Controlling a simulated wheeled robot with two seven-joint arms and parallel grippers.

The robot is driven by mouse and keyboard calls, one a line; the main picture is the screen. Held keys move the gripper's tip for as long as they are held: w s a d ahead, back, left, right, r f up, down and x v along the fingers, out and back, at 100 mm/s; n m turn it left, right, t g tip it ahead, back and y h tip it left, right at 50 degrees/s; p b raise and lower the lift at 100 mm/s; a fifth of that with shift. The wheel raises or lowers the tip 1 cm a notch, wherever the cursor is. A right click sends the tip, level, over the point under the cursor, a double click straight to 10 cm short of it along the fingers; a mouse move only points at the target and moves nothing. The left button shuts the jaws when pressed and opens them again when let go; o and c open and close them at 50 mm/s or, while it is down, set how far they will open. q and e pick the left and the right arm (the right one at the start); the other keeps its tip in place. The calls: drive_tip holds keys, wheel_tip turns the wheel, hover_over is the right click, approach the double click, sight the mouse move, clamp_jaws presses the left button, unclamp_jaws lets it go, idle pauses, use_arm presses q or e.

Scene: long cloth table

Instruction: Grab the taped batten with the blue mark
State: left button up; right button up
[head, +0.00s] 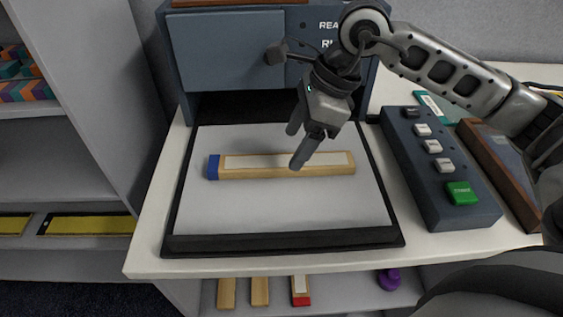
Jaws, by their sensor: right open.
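The taped batten (245,173) is a light wooden bar with a pale strip along its top and a blue mark (213,167) on its left end. It lies flat across the grey tray (290,213) with the dark frame. My right gripper (295,149) is open and empty, pointing down over the batten's right half. One fingertip overlaps the batten in the picture; I cannot tell whether it touches. My left gripper is not in view.
A blue-grey box (222,55) stands behind the tray. A button panel (430,165) with a green button (461,193) is to the right. Shorter wooden pieces, one red-ended (301,291), and a purple object (388,279) sit on the lower shelf. Shelves stand at left.

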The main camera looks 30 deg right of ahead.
sight(281, 161)
drive_tip(key=x, duration=0.5)
drive_tip(key=shift+w+r+p, duration=0.1)
drive_tip(key=shift+w+p, duration=0.2)
drive_tip(key=shift+d, duration=0.1)
drive_tip(key=c, duration=1.2)
